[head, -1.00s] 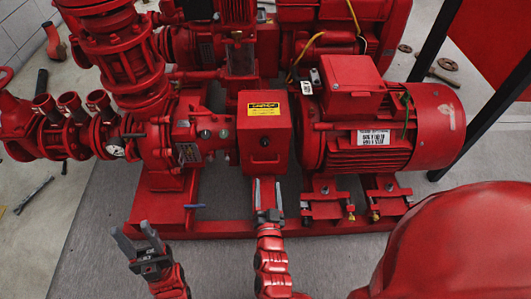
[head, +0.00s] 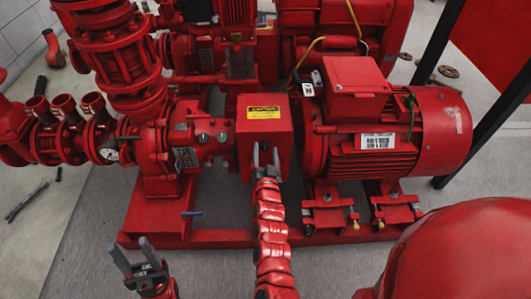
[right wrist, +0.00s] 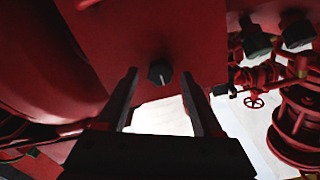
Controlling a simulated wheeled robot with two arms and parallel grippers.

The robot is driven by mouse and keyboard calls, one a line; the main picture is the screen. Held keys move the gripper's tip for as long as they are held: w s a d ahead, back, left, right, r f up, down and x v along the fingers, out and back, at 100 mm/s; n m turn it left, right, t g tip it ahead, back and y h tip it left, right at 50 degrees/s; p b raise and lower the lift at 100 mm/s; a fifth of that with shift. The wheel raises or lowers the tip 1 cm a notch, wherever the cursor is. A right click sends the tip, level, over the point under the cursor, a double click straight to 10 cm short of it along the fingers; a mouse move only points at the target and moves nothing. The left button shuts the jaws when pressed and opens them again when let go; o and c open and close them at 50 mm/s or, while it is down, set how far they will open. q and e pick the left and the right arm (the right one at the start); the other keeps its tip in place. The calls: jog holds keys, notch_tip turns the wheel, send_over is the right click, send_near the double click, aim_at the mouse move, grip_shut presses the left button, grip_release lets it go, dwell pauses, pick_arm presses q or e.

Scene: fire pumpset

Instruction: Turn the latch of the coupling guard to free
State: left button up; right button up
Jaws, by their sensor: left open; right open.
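The coupling guard (head: 248,135) is a red box with a yellow label, between the pump and the motor in the head view. It also shows in the right wrist view (right wrist: 125,30). Its latch, a small dark knob with a light mark (right wrist: 160,72), sits on the guard's front face; in the head view my gripper hides it. My right gripper (head: 265,157) is open at the guard's lower front. In the right wrist view the knob appears between its two fingertips; I cannot tell whether they touch it. My left gripper (head: 134,256) is open and empty, low and left, away from the guard.
The red motor (head: 440,130) stands right of the guard, and the red pump (head: 160,150) with its pipes stands left. A blue-handled valve (head: 191,213) is on the red base frame (head: 350,232). A black post (head: 485,135) stands at the right.

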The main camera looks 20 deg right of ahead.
grip_shut()
